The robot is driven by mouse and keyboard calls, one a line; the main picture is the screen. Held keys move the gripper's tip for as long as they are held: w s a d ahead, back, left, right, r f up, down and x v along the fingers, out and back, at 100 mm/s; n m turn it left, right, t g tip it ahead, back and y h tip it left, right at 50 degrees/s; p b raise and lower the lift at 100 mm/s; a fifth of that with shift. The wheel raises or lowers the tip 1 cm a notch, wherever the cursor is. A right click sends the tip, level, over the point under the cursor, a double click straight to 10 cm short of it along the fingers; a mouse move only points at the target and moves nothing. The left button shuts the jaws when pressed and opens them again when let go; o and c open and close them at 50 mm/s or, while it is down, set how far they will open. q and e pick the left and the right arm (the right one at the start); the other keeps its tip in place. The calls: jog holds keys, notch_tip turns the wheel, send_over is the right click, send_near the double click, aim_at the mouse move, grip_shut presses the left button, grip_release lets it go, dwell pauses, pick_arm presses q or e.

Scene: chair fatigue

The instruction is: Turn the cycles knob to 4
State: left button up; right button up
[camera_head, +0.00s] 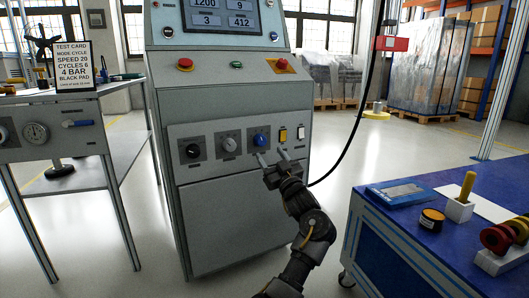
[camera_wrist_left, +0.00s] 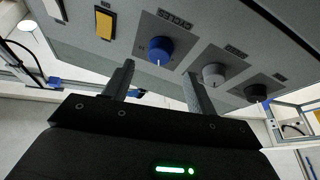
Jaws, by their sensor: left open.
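The blue cycles knob (camera_head: 261,139) is on the front panel (camera_head: 210,163) of the grey machine, right of a grey knob (camera_head: 229,144) and a black knob (camera_head: 193,151). In the left wrist view the blue knob (camera_wrist_left: 160,48) sits under a plate lettered CYCLES, with a white pointer line; its setting is not readable. My left gripper (camera_head: 272,155) is open just in front of and below the blue knob. In the left wrist view its two fingers (camera_wrist_left: 159,74) stand apart, either side of the knob's line and short of it, with nothing between them. My right gripper is not in view.
A yellow switch (camera_head: 283,135) and a white switch (camera_head: 301,133) are right of the knob. A test card (camera_head: 74,67) stands on the left bench. A blue table (camera_head: 400,226) is at right.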

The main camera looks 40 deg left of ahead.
aim_at(262, 142)
pick_arm(q)
jog(key=b+x, duration=0.2)
jog(key=x, duration=0.2)
jog(key=shift+a+f, duration=0.1)
jog(key=shift+x, duration=0.8)
jog(key=shift+c, duration=0.4)
